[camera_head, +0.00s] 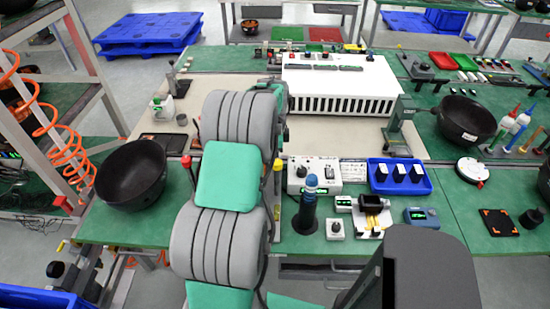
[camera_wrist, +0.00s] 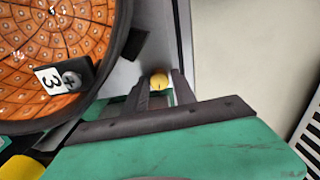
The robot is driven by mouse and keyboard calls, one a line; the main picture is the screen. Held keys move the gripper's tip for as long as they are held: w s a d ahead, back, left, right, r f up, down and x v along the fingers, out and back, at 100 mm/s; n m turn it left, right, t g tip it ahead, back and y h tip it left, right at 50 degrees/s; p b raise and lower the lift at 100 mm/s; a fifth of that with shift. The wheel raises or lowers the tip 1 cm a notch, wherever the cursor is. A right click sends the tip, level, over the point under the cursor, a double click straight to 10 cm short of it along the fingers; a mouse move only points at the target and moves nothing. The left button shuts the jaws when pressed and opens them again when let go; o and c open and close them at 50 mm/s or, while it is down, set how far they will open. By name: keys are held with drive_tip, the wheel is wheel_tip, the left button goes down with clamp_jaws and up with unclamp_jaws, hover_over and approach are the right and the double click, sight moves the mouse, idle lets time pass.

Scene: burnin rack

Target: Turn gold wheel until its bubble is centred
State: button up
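The gold wheel (camera_wrist: 159,82) shows in the wrist view as a small round yellow knob, just beyond my fingertips. My gripper (camera_wrist: 159,77) is open, with one dark finger on each side of the wheel and a gap beside it. I cannot tell whether the fingertips reach around the wheel or stop short of it. No bubble can be made out in either view. In the head view my arm covers the middle of the bench, and I cannot make out my gripper or the wheel there.
A round black-rimmed dish with orange tiles and a "3" tag (camera_wrist: 50,80) lies close left of my fingers in the wrist view. In the head view a white slotted box (camera_head: 340,82) stands at the back, and black bowls (camera_head: 131,175) (camera_head: 466,119) stand left and right.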

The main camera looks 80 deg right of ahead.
drive_tip(key=shift+o, duration=0.2)
wheel_tip(320, 180, up, 8)
drive_tip(key=shift+f+b, duration=0.1)
drive_tip(key=shift+b, duration=0.45)
